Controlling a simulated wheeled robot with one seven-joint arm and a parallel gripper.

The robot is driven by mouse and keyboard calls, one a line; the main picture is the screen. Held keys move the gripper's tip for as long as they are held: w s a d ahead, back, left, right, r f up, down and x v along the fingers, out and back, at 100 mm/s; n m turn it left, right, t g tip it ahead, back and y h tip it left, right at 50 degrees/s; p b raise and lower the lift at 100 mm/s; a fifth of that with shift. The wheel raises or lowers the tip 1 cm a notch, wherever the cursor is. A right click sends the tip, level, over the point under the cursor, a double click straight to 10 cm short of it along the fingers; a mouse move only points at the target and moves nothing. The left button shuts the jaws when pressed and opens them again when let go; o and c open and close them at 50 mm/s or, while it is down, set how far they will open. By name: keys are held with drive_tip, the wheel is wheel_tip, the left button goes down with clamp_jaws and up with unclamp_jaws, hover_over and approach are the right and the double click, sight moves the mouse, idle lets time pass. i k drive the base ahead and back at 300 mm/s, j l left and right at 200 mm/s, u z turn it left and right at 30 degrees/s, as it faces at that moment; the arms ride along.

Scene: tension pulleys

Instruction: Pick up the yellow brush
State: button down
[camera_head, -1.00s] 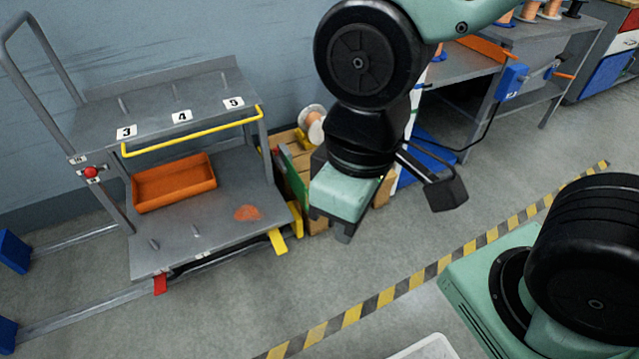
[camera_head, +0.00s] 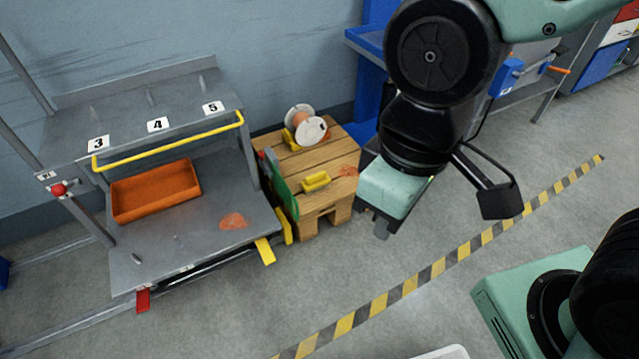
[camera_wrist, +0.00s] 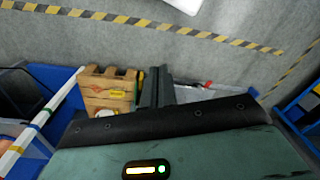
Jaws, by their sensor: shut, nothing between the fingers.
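The yellow brush (camera_head: 316,181) lies on the front part of the top of a wooden crate (camera_head: 325,205), in the middle of the head view. A small yellow patch in the wrist view (camera_wrist: 117,94), on the crate (camera_wrist: 96,82), looks like the same brush. My gripper (camera_head: 381,229) hangs to the right of the crate, apart from the brush, with its fingers pointing down. In the wrist view its fingers (camera_wrist: 156,80) are together and hold nothing, to the right of the crate.
A white spool with copper-coloured wire (camera_head: 304,128) lies at the back of the crate. A green panel (camera_head: 284,188) stands at its left edge. Left of it is a grey cart with an orange tray (camera_head: 156,191). A blue workbench stands behind my arm.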

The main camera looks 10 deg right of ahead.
sight(314, 182)
drive_tip(key=i+l, duration=0.1)
drive_tip(key=i, duration=0.6)
drive_tip(key=i+l+u, duration=0.15)
drive_tip(key=i, duration=0.55)
